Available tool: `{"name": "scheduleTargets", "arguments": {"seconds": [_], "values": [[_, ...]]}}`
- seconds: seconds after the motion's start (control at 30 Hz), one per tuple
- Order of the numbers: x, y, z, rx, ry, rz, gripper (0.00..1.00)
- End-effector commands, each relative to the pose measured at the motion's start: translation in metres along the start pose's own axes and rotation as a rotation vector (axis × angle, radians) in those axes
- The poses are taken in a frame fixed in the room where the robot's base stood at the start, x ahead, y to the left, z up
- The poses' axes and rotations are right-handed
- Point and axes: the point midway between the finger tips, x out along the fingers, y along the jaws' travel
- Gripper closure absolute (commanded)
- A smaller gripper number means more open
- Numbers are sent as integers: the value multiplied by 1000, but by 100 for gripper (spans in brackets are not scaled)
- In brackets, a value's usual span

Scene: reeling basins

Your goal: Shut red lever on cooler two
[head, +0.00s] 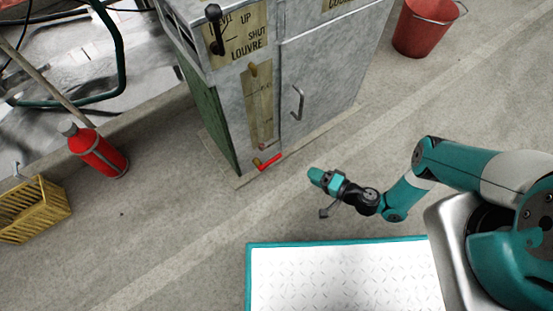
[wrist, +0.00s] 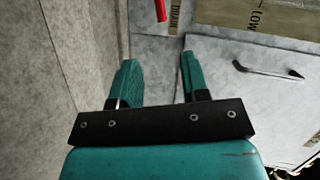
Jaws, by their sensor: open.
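A grey metal cabinet (head: 300,60) with a partly cut-off cooler label stands at the top middle of the head view; its number is not readable. A short red lever (head: 269,162) sticks out sideways to the right from the brass fitting at the foot of the tall gauge (head: 260,105). My gripper (head: 317,177) is open and empty, to the right of the red lever and apart from it. In the wrist view, the red lever (wrist: 160,10) shows at the top edge, beyond the gap between my open fingers (wrist: 158,68).
A black-knobbed louvre lever (head: 215,30) and a door handle (head: 298,103) are on the cabinet. Floor around my gripper is clear.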

Motion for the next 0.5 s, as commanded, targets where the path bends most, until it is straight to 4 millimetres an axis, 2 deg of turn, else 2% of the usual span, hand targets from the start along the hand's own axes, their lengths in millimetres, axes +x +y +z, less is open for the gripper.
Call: {"name": "scheduleTargets", "arguments": {"seconds": [0.5], "values": [[105, 6, 4, -5, -8, -5, 58]]}}
